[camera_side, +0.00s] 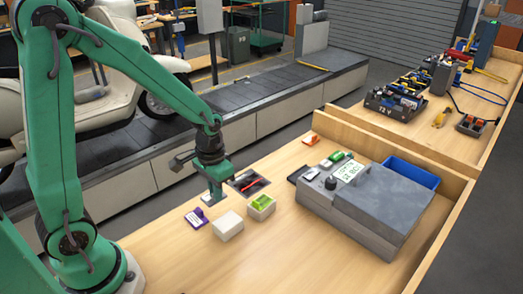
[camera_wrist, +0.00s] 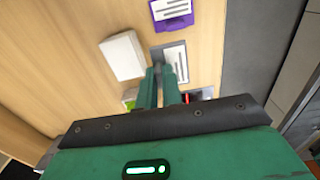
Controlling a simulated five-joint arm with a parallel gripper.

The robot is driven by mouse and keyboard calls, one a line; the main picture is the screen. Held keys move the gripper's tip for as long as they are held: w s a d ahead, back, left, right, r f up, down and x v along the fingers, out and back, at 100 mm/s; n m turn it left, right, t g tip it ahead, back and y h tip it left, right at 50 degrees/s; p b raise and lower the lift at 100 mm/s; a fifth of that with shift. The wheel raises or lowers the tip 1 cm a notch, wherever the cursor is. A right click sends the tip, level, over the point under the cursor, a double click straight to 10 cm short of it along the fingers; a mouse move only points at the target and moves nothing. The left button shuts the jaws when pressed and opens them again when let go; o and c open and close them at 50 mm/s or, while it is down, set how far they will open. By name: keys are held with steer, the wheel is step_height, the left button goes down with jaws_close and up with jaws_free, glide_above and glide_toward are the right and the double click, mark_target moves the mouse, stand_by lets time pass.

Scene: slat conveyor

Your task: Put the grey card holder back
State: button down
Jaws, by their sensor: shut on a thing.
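The grey card holder (camera_side: 206,200) carries a white card and is at the tips of my gripper (camera_side: 214,194). In the wrist view the grey card holder (camera_wrist: 176,58) shows just beyond the fingertips (camera_wrist: 162,72), which are close together and shut on its near edge. It is at or just above the wooden table; I cannot tell whether it touches. A purple card holder (camera_side: 196,217) lies next to it on the table. The purple one also shows at the top of the wrist view (camera_wrist: 171,12).
A white box (camera_side: 228,226), an open box with green contents (camera_side: 262,207) and a dark tray with a red item (camera_side: 248,184) stand close by. A grey machine (camera_side: 375,205) and blue bin (camera_side: 410,171) are to the right. The table's front is clear; a conveyor (camera_side: 150,140) runs behind.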

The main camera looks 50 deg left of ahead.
steer(key=shift+w+a+f, duration=0.3)
steer(key=shift+a+f, duration=0.1)
steer(key=shift+a, duration=0.2)
steer(key=shift+w+a+f, duration=0.25)
steer(key=shift+a+f, duration=0.1)
steer(key=shift+a, duration=0.2)
steer(key=shift+f, duration=0.1)
steer(key=shift+f, duration=1.9)
steer(key=shift+f, duration=0.15)
steer(key=c, duration=1.6)
jaws_free()
steer(key=shift+o, duration=0.2)
steer(key=shift+r, duration=6.2)
